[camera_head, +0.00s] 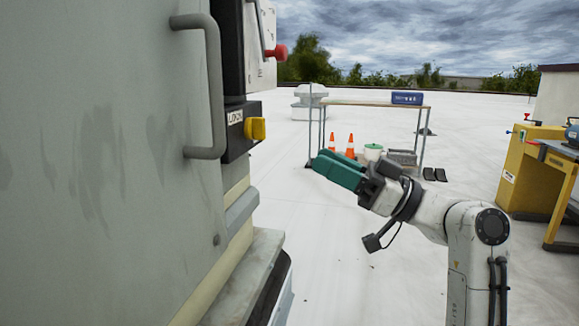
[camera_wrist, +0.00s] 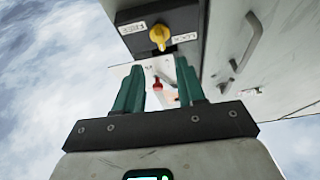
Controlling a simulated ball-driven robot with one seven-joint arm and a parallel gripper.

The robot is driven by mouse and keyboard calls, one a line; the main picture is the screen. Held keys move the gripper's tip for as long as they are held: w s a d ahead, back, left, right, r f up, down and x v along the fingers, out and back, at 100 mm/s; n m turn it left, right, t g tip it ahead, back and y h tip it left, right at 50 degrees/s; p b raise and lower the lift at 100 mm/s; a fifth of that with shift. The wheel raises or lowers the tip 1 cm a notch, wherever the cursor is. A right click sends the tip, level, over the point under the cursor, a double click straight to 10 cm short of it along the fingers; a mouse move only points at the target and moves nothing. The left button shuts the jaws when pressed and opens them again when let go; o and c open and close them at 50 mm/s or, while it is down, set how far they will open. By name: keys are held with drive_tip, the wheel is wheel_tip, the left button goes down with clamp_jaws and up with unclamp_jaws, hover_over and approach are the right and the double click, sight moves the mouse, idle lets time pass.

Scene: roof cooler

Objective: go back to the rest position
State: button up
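My gripper (camera_head: 322,161) has green fingers and is stretched out to the left, in front of the cooler cabinet (camera_head: 95,150). In the wrist view its two fingers (camera_wrist: 160,68) stand apart with nothing between them, so it is open and empty. The cabinet carries a black lock block with a yellow knob (camera_head: 255,128). The knob also shows in the wrist view (camera_wrist: 159,36), between the labels FREE and LOCK. The gripper is apart from the knob and the cabinet. My arm comes from the lower right.
The cabinet has a grey handle (camera_head: 213,90) and a red knob (camera_head: 277,52). A shelf table (camera_head: 365,102) stands behind, with a blue box (camera_head: 407,98) on top and orange cones (camera_head: 350,147) below. A yellow cabinet (camera_head: 526,170) stands right. The white roof floor between is clear.

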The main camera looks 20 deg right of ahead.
drive_tip(key=s+a+f+m+g+h, duration=0.1)
drive_tip(key=s+f+m+h, duration=0.15)
drive_tip(key=f, duration=0.95)
drive_tip(key=s+a+f+m+g+h, duration=0.15)
drive_tip(key=f+h, duration=0.25)
drive_tip(key=f, duration=0.7)
drive_tip(key=s+a+f+m+g+h, duration=0.1)
drive_tip(key=s+f+m+h, duration=0.2)
drive_tip(key=f, duration=0.9)
drive_tip(key=s+d+f+m+g+h, duration=0.2)
drive_tip(key=s+f+g+h, duration=0.2)
drive_tip(key=s+f, duration=0.75)
drive_tip(key=s+d+f+m+g+h, duration=0.1)
drive_tip(key=s+d+f+g+h, duration=0.15)
drive_tip(key=s, duration=0.55)
drive_tip(key=s+d+f+g+h, duration=0.2)
drive_tip(key=s+f, duration=0.1)
drive_tip(key=s, duration=0.6)
wheel_tip(320, 180, up, 33)
drive_tip(key=w+p, duration=0.1)
drive_tip(key=p, duration=3.1)
drive_tip(key=shift+p, duration=0.4)
drive_tip(key=shift+a, duration=0.1)
